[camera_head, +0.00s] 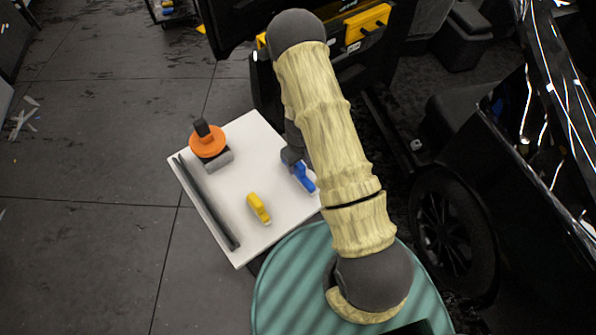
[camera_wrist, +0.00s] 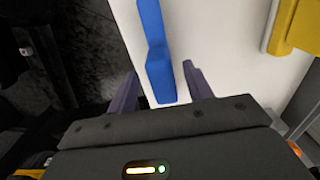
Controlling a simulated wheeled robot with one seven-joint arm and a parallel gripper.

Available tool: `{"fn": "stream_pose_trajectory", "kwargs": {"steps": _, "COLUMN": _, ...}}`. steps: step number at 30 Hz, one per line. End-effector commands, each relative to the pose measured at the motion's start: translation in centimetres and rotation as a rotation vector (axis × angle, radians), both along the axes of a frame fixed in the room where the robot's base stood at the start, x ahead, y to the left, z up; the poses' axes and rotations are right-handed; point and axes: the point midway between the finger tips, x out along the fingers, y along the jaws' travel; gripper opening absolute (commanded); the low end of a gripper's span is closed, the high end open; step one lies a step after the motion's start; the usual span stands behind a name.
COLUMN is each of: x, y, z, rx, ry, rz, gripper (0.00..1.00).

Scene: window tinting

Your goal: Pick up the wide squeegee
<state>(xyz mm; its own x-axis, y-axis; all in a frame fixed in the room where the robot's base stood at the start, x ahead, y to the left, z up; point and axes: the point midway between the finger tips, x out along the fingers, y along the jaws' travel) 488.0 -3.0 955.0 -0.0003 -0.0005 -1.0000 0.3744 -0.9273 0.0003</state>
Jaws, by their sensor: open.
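A blue hand tool, likely the wide squeegee, lies near the right edge of the white tabletop (camera_head: 236,186). Its blue body (camera_head: 304,178) shows just beyond the dark end of my arm. In the wrist view the blue tool (camera_wrist: 158,75) runs up the picture between the two fingers. My gripper (camera_wrist: 160,73) is open, with one purple-grey finger on each side of the tool and a gap visible on the right. Contact on the left is unclear. In the head view my gripper (camera_head: 291,156) is partly hidden by my arm.
A yellow tool (camera_head: 259,208) lies mid-table and shows at the wrist view's right (camera_wrist: 301,25). An orange-topped, grey-based object (camera_head: 208,143) stands at the back left. A long dark bar (camera_head: 206,203) lies along the left edge. A black car (camera_head: 500,190) stands at right.

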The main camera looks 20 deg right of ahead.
Motion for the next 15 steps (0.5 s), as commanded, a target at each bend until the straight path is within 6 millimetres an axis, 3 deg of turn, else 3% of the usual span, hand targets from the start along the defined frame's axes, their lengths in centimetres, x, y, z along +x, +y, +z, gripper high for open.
{"fn": "stream_pose_trajectory", "kwargs": {"steps": 9, "x": 0.1, "y": 0.3, "z": -2.9, "rx": 0.001, "ry": 0.001, "rz": -0.002, "gripper": 0.51}}
{"fn": "stream_pose_trajectory", "kwargs": {"steps": 15, "x": 0.2, "y": 0.4, "z": -3.4, "rx": 0.000, "ry": -0.001, "rz": 0.001, "gripper": 0.51}}
